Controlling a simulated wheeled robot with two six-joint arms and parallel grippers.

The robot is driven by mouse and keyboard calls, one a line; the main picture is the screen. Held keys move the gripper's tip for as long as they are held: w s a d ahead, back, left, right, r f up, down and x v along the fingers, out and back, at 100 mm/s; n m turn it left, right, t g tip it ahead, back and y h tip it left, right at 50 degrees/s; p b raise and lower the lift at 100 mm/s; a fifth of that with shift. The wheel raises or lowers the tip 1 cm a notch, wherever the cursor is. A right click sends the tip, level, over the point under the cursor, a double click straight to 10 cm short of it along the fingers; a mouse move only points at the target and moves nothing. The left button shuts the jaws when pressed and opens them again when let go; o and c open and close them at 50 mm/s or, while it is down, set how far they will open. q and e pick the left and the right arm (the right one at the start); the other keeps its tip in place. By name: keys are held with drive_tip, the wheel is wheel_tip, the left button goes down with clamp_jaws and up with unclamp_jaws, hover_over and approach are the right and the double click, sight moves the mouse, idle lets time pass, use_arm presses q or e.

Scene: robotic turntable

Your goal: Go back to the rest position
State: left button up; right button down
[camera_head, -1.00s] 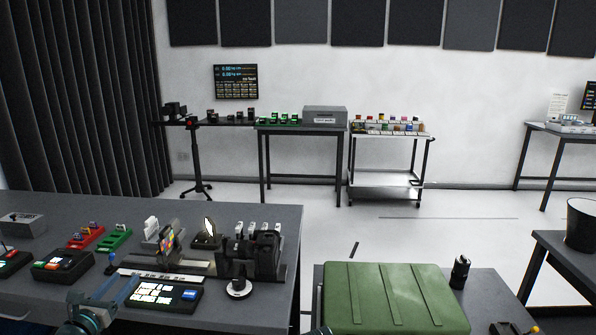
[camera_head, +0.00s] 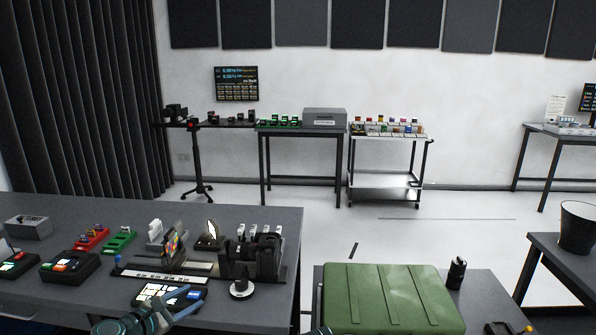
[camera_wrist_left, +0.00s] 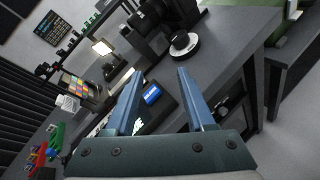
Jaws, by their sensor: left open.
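My left gripper (camera_head: 193,297) is low in the head view, in front of the near edge of the grey table (camera_head: 60,212). Its two blue fingers are apart with nothing between them. In the left wrist view the open fingers (camera_wrist_left: 158,74) point toward the control pad (camera_wrist_left: 162,112) with a blue label, and they look clear of it. In the head view the gripper partly covers this pad (camera_head: 150,293). My right gripper does not show.
The table holds a black machine (camera_head: 252,257), a tilted colour chart (camera_head: 173,246), a lit lamp (camera_head: 210,234), and red (camera_head: 92,239) and green (camera_head: 120,241) racks. A green case (camera_head: 388,297) stands to the right. Open floor (camera_head: 400,230) lies beyond.

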use_arm(q)
drive_tip(key=s+d+f+m+g+p, duration=0.2)
drive_tip(key=s+d+f+m+g, duration=0.15)
drive_tip(key=d+m, duration=0.45)
drive_tip(key=s+d+f+m+g+p, duration=0.2)
drive_tip(key=s+d+m+g, duration=0.3)
drive_tip(key=d, duration=0.5)
drive_tip(key=s+d+f+m+g+y+p, duration=0.1)
drive_tip(key=s+d+m+g+y+p, duration=0.3)
drive_tip(key=m, duration=1.1)
drive_tip(key=shift+s+d+m+g+y, duration=0.25)
drive_tip(key=shift+s+g+y, duration=0.3)
drive_tip(key=shift+s+y, duration=2)
drive_tip(key=shift+s+h, duration=0.6)
drive_tip(key=shift+h, duration=0.05)
